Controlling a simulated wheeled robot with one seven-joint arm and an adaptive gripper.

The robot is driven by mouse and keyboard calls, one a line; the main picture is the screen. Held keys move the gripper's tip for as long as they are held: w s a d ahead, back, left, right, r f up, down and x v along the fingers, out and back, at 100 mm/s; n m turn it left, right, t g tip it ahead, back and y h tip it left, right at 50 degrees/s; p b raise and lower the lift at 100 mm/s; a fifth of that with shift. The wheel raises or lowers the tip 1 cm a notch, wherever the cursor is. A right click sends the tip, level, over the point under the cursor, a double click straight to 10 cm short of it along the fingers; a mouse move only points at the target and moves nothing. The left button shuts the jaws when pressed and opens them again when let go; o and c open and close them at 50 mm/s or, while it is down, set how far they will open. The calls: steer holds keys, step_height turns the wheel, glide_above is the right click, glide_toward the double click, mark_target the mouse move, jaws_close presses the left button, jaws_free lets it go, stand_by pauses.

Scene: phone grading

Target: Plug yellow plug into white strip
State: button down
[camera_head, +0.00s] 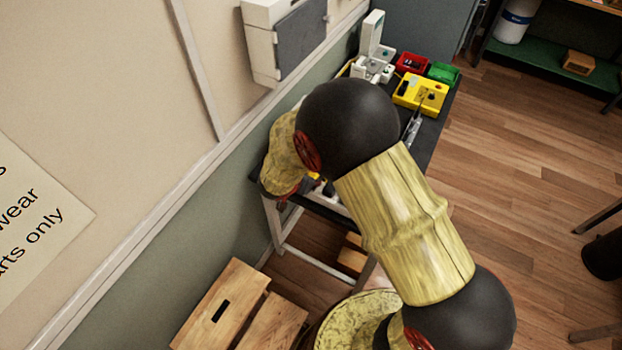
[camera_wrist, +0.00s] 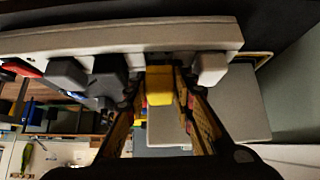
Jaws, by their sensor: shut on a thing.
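In the wrist view the white strip (camera_wrist: 120,40) runs across the top, slightly tilted. The yellow plug (camera_wrist: 159,86) is at the strip's lower edge, between a black plug (camera_wrist: 110,72) on its left and a white plug (camera_wrist: 210,69) on its right. My gripper (camera_wrist: 160,97) is shut on the yellow plug, with one finger at each side. The plug's far end is hidden, so I cannot tell whether it is in a socket. In the head view my arm hides most of the gripper and strip.
A grey plug (camera_wrist: 67,73) and a red plug (camera_wrist: 22,67) also sit along the strip. In the head view, a yellow box (camera_head: 420,94), a red bin (camera_head: 411,63) and a green bin (camera_head: 443,73) stand on the dark table's far end. The wall is close on the left.

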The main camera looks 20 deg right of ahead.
steer(key=shift+s+f+b, duration=0.15)
steer(key=shift+f+b, duration=0.2)
steer(key=shift+b, duration=0.1)
stand_by(0.3)
steer(key=c, duration=1.5)
jaws_free()
steer(key=shift+f, duration=0.15)
steer(key=shift+o, duration=0.4)
steer(key=v, duration=0.8)
